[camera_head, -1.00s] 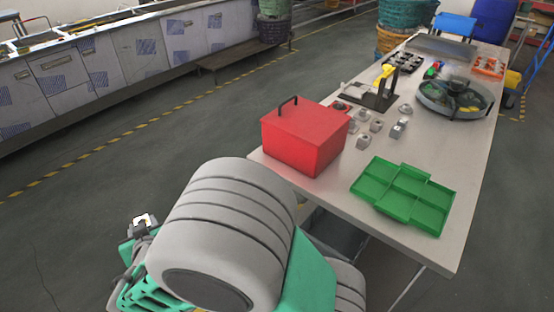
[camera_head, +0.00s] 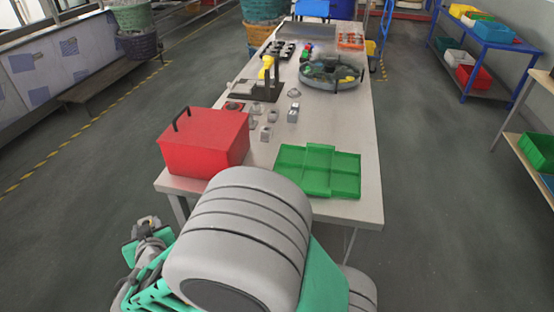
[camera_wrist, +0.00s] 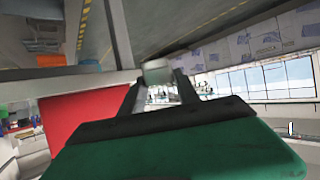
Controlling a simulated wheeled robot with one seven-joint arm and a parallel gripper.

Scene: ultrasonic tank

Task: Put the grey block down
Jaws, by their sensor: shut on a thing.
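My gripper (camera_wrist: 160,86) is shut on a small grey block (camera_wrist: 157,70), which shows between the fingertips in the wrist view. In the head view my gripper (camera_head: 148,226) is low at the left, out beside the table's near left corner and apart from the tabletop; the block is too small there to make out well. Several other grey blocks (camera_head: 266,132) stand on the table (camera_head: 345,112), right of the red box.
The red box (camera_head: 203,145) with a black handle stands at the table's near left, and shows in the wrist view (camera_wrist: 88,116). A green tray (camera_head: 318,170) lies at the near right. A round dark tray (camera_head: 332,82) and a black stand (camera_head: 256,92) are farther back.

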